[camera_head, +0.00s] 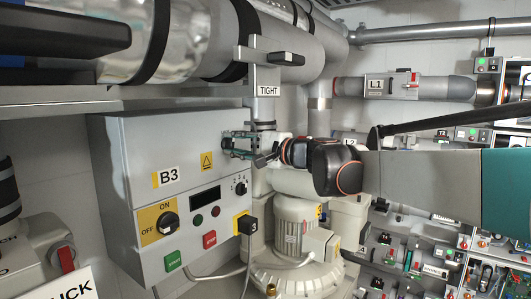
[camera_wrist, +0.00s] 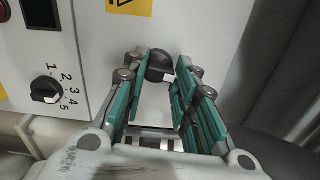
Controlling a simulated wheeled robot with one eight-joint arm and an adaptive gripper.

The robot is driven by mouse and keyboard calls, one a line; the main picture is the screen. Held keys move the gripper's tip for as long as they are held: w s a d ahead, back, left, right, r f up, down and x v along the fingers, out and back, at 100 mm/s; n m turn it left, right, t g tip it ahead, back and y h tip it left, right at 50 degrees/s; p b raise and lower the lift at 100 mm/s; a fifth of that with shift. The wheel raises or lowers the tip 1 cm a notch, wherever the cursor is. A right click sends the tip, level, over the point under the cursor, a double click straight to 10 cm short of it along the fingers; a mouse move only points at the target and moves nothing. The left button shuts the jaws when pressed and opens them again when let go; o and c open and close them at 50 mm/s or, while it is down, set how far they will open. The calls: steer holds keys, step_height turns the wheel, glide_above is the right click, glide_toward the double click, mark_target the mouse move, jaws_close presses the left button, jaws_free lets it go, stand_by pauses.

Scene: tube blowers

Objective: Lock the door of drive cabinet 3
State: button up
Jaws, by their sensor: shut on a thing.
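Drive cabinet 3 (camera_head: 140,135), a grey box marked B3, stands at the left in the head view with its door closed flush as far as I see. In the wrist view its pale door face (camera_wrist: 100,40) fills the top left. A black door lock knob (camera_wrist: 160,66) sits on the door near its right edge. My gripper (camera_wrist: 161,62) has its teal-padded fingers on either side of this knob, shut on it. In the head view my gripper (camera_head: 231,144) reaches the door's upper right from the right and hides the knob.
A motor (camera_head: 298,230) stands close beside the cabinet. A large pipe (camera_head: 200,45) runs above.

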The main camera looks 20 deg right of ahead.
steer(key=shift+s+a+n, duration=0.1)
steer(key=shift+s+n, duration=0.1)
steer(key=shift+n, duration=0.3)
steer(key=o, duration=1.1)
steer(key=shift+c, duration=0.2)
